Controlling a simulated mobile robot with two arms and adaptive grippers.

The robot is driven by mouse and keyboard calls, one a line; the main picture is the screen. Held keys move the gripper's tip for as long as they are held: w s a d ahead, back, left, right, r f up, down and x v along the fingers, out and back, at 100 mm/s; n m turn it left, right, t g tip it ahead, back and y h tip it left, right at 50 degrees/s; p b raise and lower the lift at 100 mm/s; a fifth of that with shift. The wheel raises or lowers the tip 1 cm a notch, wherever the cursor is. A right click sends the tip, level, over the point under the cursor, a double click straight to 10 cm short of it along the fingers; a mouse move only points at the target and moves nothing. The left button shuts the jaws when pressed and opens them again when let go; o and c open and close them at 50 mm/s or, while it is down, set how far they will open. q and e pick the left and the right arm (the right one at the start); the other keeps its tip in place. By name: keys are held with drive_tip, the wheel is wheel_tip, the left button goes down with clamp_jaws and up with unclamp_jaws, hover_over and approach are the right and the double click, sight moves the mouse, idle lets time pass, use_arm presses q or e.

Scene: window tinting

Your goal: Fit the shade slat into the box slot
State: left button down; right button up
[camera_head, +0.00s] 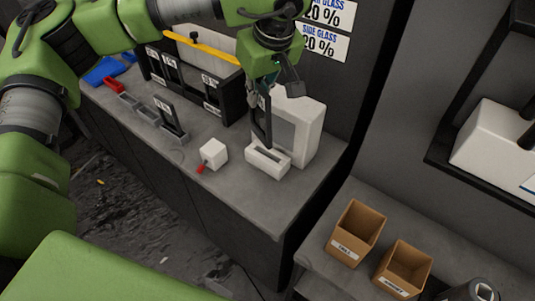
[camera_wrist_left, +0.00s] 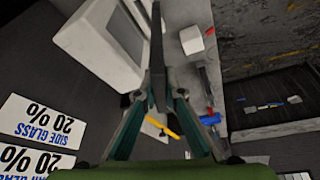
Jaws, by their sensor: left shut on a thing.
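My left gripper (camera_head: 270,92) is shut on a dark, thin shade slat (camera_head: 262,122) and holds it nearly upright, pointing down. The low white box with the dark slot (camera_head: 268,162) stands on the counter directly below. The slat's lower end overlaps the box's back edge in the head view; I cannot tell whether it touches the box or enters the slot. In the left wrist view the slat (camera_wrist_left: 157,50) stands between the two fingers (camera_wrist_left: 158,92) and runs to the top edge. My right gripper is not in view.
A white monitor-like unit (camera_head: 298,125) stands close behind the box. A white cube with a red knob (camera_head: 214,153) sits to its left. A black rack with labelled slats (camera_head: 228,98) stands farther left. Two brown boxes (camera_head: 357,230) are on the lower right surface.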

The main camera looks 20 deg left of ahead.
use_arm(q)
drive_tip(key=w+r+n+g+y+p, duration=0.1)
drive_tip(key=w+r+n+p, duration=0.2)
drive_tip(key=w+p, duration=0.1)
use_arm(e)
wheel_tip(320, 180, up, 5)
use_arm(q)
wheel_tip(320, 180, down, 19)
drive_tip(key=n+b, duration=0.1)
drive_tip(key=b, duration=0.8)
drive_tip(key=shift+w+d+r, duration=0.15)
drive_tip(key=shift+w+d, duration=0.05)
drive_tip(key=shift+w, duration=0.25)
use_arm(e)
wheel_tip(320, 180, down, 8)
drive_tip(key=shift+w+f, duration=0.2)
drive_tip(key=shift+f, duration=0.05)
use_arm(q)
drive_tip(key=shift+s, duration=0.1)
drive_tip(key=shift+b, duration=0.3)
drive_tip(key=c, duration=2.1)
unclamp_jaws()
drive_tip(key=shift+c, duration=0.2)
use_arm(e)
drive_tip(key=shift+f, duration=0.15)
